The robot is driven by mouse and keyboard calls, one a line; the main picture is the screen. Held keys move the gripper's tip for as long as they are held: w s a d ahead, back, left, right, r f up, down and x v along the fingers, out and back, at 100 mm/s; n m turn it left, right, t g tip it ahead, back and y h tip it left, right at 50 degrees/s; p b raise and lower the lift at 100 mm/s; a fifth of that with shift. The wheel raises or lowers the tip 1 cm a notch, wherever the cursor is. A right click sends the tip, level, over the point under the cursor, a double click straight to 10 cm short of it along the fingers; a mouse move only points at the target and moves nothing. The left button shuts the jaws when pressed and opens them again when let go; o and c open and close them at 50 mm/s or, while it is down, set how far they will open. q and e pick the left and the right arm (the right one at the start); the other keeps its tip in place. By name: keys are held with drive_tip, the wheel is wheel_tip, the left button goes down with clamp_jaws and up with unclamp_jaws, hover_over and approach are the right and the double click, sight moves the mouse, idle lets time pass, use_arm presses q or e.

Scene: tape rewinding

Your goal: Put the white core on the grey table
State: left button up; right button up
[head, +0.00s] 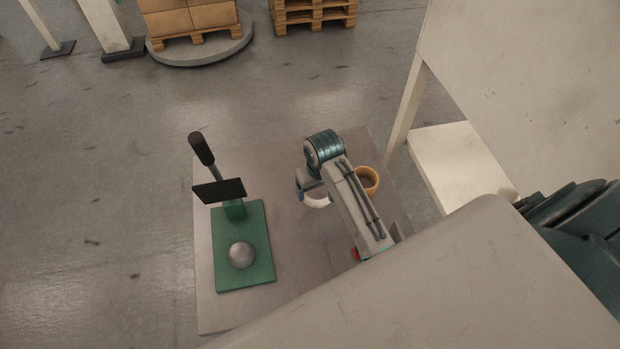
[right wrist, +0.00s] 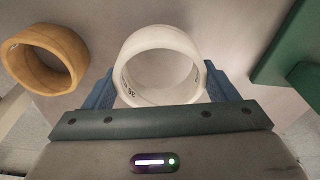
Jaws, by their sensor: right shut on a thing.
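The white core (right wrist: 128,83) is a short open ring with small dark markings inside. In the right wrist view it sits between the two blue fingers of my right gripper (right wrist: 160,88), which is shut on it. In the head view the white core (head: 318,203) shows only in part, below my right gripper (head: 307,190); the arm hides the rest. The grey table (head: 215,310) lies under it. I cannot tell whether the core touches the table. My left gripper is not in view.
A tan ring (head: 371,187) stands right of the arm, close to the white core. A green base (head: 258,268) with a silver dome, dark plate and black-handled lever stands on the left of the table. A small red thing (head: 355,254) shows beside my arm.

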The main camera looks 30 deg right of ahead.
drive_tip(key=w, duration=0.3)
drive_tip(key=shift+w+d+f+p, duration=0.1)
drive_tip(key=shift+w+f+p, duration=0.05)
drive_tip(key=shift+w+p, duration=0.25)
drive_tip(key=shift+w+d+f+p, duration=0.1)
drive_tip(key=shift+w+f+p, duration=0.05)
drive_tip(key=shift+w+p, duration=0.25)
wheel_tip(320, 180, down, 2)
drive_tip(key=shift+f+p, duration=0.25)
drive_tip(key=shift+p, duration=0.35)
drive_tip(key=shift+f, duration=0.3)
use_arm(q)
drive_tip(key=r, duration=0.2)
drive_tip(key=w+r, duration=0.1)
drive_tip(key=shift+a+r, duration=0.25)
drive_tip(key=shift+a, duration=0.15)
use_arm(e)
drive_tip(key=shift+f, duration=0.15)
drive_tip(key=o, duration=1)
drive_tip(key=shift+f, duration=0.1)
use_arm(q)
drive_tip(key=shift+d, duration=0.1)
